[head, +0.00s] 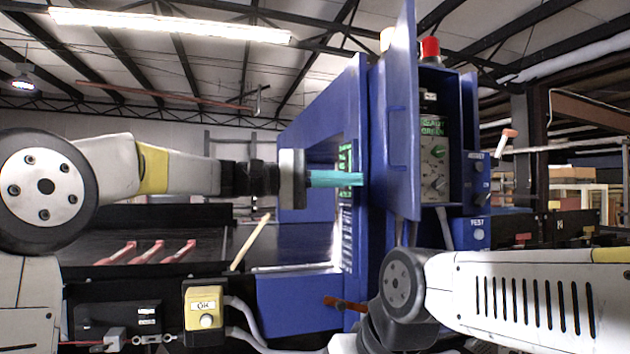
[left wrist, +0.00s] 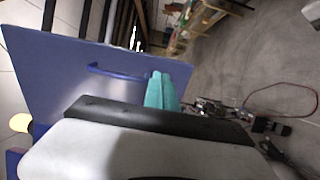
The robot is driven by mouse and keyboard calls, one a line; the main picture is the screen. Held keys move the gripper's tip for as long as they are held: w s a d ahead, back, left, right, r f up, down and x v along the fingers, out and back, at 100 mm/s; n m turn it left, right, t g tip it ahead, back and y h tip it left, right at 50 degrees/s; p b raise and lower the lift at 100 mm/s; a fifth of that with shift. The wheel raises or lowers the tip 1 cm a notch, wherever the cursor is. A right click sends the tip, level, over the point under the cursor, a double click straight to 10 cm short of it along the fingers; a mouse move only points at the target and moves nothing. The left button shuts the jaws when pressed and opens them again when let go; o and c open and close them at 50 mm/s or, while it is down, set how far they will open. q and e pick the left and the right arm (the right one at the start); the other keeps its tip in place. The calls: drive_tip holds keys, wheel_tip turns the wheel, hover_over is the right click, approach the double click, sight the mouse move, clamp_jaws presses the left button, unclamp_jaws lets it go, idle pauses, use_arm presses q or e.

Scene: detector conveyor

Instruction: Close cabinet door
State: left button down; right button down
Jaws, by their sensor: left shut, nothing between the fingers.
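The blue cabinet door (head: 401,115) stands open, seen nearly edge-on in the head view, with the cabinet's control panel (head: 434,160) exposed to its right. In the left wrist view the door (left wrist: 65,75) fills the upper left, with its blue handle (left wrist: 118,72) on its face. My left gripper (head: 362,179) is shut and empty, its teal fingers pointing right just left of the door in the head view. Its fingers (left wrist: 168,80) show beside the handle's right end in the wrist view; whether they touch the door I cannot tell. My right gripper is hidden.
A blue detector frame (head: 300,290) surrounds the conveyor opening behind my left gripper. A yellow button box (head: 204,307) is at the lower left. Red and white lamps top the cabinet. My right arm crosses the lower right.

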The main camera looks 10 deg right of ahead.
sight(410, 179)
use_arm(q)
drive_tip(key=x, duration=0.8)
drive_tip(key=shift+d, duration=0.2)
